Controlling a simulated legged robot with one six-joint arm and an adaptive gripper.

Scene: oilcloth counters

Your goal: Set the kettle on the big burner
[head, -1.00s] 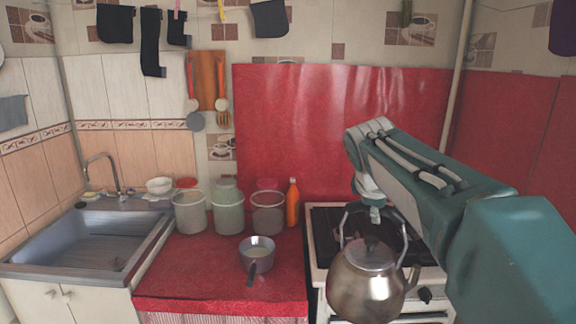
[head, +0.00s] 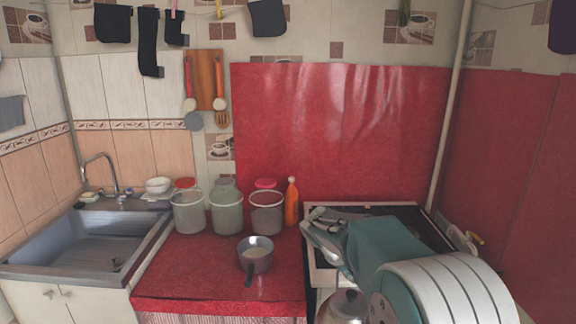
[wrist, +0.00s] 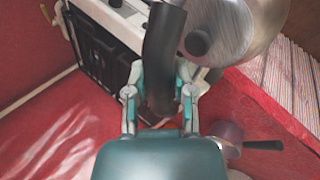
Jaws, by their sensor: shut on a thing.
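The metal kettle (head: 343,306) hangs low in front of the stove in the head view, mostly hidden behind my arm and cut by the bottom edge. In the wrist view, its round shiny body (wrist: 240,30) is at the upper right. My gripper (wrist: 159,97) is shut on its black handle (wrist: 163,50). The stove (head: 428,222) has a dark top with a white rim and stands to the right of the red counter. Part of it also shows in the wrist view (wrist: 100,70). My arm covers much of the stove top, and I cannot make out the big burner.
A small pot (head: 256,256) stands on the red counter (head: 190,270), left of the stove. Several jars and an orange bottle (head: 291,203) line the counter's back. A sink (head: 85,245) is at far left. Red walls stand behind and right of the stove.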

